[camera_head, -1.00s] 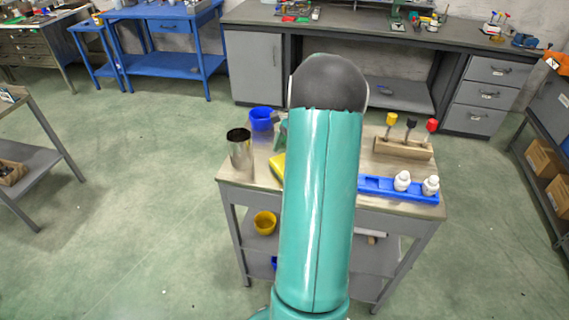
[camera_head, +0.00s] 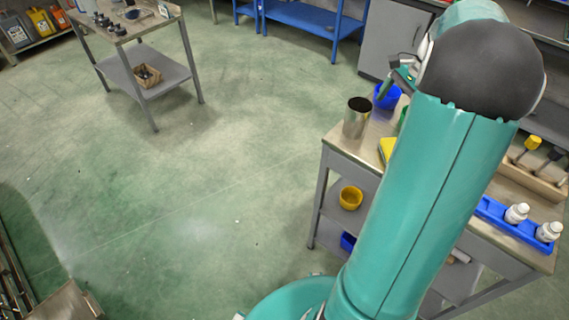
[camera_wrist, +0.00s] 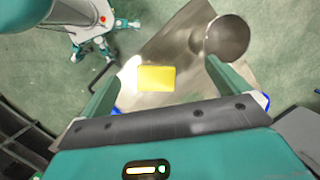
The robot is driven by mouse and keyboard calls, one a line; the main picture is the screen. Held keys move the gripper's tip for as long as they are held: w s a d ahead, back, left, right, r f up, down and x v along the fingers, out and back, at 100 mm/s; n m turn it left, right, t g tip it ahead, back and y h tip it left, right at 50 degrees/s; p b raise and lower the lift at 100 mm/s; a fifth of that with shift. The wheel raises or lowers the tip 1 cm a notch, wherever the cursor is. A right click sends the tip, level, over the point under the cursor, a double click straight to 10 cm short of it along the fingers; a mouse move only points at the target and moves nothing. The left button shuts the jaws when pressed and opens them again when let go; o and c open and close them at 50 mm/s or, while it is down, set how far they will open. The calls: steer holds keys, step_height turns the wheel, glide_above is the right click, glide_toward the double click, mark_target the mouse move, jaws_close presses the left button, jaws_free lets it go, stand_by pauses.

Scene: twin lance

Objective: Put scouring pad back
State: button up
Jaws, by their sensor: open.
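The scouring pad is probably the yellow block (camera_head: 387,149) on the left part of the metal table's top (camera_head: 349,150). My arm hides part of it in the head view. In the wrist view the yellow pad (camera_wrist: 157,78) lies flat on the tabletop, seen whole between my fingers, nearer the left one. My gripper (camera_wrist: 172,63) is open and empty above the table, apart from the pad. In the head view my gripper (camera_head: 400,76) shows only partly, beside the arm's dark elbow.
The metal cup also shows in the wrist view (camera_wrist: 228,38). A blue rack (camera_head: 512,224) with white bottles is at right. A yellow bowl (camera_head: 350,198) sits on the lower shelf.

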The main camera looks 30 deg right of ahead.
steer(key=a+r+n+h, duration=0.1)
steer(key=a+r+n, duration=0.3)
steer(key=a, duration=0.7)
steer(key=a+r+n+h, duration=0.25)
steer(key=a+n, duration=0.25)
steer(key=a, duration=0.6)
steer(key=s+a+n+t, duration=0.2)
steer(key=s+a+n, duration=0.2)
steer(key=a, duration=0.4)
steer(key=s+a+n+t, duration=0.2)
steer(key=s+a+n, duration=0.3)
steer(key=a, duration=0.3)
steer(key=shift+s+f+n, duration=0.3)
steer(key=shift+n, duration=0.3)
